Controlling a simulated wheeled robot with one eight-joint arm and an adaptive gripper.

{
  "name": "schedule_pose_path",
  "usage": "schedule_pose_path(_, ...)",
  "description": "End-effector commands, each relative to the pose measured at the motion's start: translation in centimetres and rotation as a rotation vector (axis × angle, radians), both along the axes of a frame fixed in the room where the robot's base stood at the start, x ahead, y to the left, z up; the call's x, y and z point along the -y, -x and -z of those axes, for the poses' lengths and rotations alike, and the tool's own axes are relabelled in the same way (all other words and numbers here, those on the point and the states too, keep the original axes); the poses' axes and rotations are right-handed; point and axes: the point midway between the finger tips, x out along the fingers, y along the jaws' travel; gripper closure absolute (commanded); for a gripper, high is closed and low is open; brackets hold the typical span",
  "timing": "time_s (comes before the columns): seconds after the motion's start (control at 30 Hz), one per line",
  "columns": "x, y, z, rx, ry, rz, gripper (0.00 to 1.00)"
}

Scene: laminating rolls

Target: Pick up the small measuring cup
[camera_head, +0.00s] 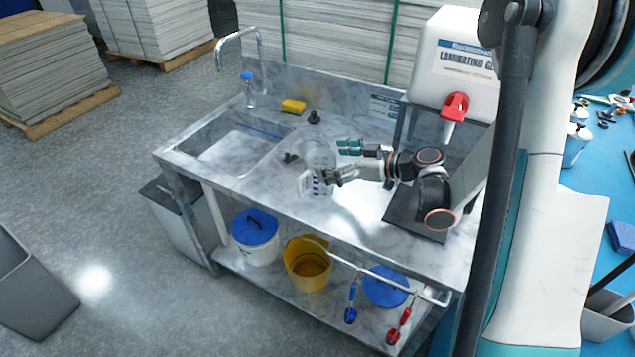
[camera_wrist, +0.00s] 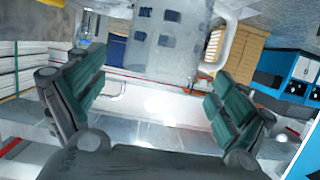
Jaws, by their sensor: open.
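A clear measuring cup (camera_head: 319,158) with dark markings stands on the grey marbled counter (camera_head: 372,226), right of the sink. In the wrist view the cup (camera_wrist: 140,42) fills the top middle, with dark blue square marks and a handle at its right. My gripper (camera_head: 341,161) is at the right side of the cup with its green-padded fingers apart. In the wrist view the open gripper (camera_wrist: 152,92) has nothing between its pads, and the cup shows beyond the fingers. I cannot tell whether a fingertip touches it. Part of the cup is cut off there.
A sink basin (camera_head: 235,150) with a tap (camera_head: 240,38) lies left. A yellow sponge (camera_head: 293,106) and a black knob-like item (camera_head: 314,117) are behind the cup. A white glue tank (camera_head: 455,75) with a red tap (camera_head: 455,105) stands right. Buckets sit on the lower shelf.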

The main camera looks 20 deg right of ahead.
Motion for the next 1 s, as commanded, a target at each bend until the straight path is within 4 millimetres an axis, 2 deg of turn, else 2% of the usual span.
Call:
schedule_pose_path(0.2, -1.7, -1.6, 0.8, -0.001, -0.001, -0.001, 0.07)
schedule_pose_path(0.47, -1.8, -1.8, 0.7, -0.001, -0.001, 0.000, 0.07)
schedule_pose_path(0.73, -1.8, -1.8, 0.7, -0.001, 0.000, 0.000, 0.68)
schedule_pose_path(1.0, -1.8, -1.8, 0.7, -0.001, 0.001, 0.000, 0.68)
